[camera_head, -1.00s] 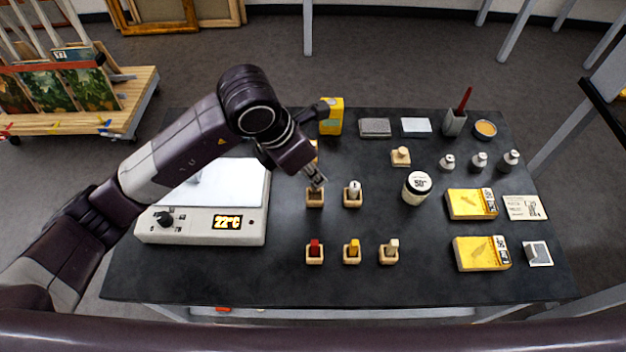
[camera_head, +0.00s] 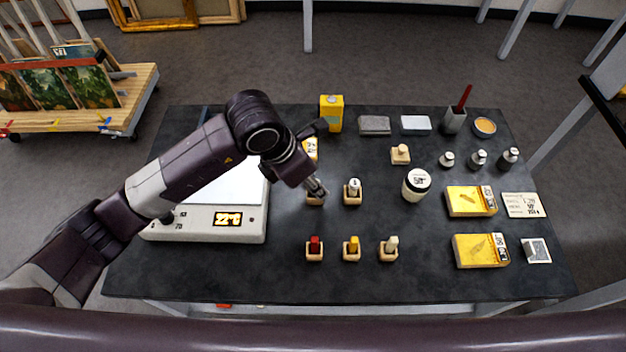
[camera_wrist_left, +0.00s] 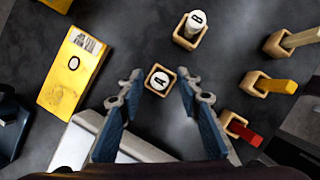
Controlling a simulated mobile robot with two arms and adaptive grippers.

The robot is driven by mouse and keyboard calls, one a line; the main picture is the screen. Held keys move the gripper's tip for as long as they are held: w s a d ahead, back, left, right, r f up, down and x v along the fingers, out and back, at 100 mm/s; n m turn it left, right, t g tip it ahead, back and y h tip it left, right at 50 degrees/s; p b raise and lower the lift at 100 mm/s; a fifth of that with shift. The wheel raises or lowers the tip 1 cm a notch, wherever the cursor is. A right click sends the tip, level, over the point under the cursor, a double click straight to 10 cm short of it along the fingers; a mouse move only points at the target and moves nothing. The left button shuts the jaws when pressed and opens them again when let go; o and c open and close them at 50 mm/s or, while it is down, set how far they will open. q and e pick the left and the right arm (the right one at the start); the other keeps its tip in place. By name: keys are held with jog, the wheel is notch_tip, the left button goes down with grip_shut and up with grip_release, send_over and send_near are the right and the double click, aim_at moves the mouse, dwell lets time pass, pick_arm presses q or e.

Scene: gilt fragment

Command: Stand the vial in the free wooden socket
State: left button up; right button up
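My left gripper (camera_head: 318,190) points down at a wooden socket (camera_head: 314,201) in the head view and hides most of it. In the left wrist view the gripper (camera_wrist_left: 158,92) is open, its two blue-padded fingers wide apart. That socket (camera_wrist_left: 149,87) shows between and beyond the fingertips. A white round top marked A (camera_wrist_left: 159,79) is inside it, seen from straight above, so I cannot tell its height. A white vial marked B (camera_wrist_left: 193,27) stands in the neighbouring socket (camera_wrist_left: 186,42); in the head view this vial (camera_head: 353,185) is just right of the gripper. My right gripper is not in view.
Red (camera_head: 314,243), yellow (camera_head: 352,243) and cream (camera_head: 391,243) pieces stand in sockets nearer the front. A hotplate (camera_head: 190,226) is left, partly under my arm. A white-lidded jar (camera_head: 416,186) and yellow boxes (camera_head: 470,201) are right. The front middle of the table is clear.

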pick_arm(q)
jog(key=shift+r, duration=0.1)
jog(key=shift+r, duration=0.25)
jog(key=b+v, duration=0.2)
jog(key=v, duration=0.9)
jog(key=shift+s+a+r, duration=0.2)
jog(key=shift+r, duration=0.05)
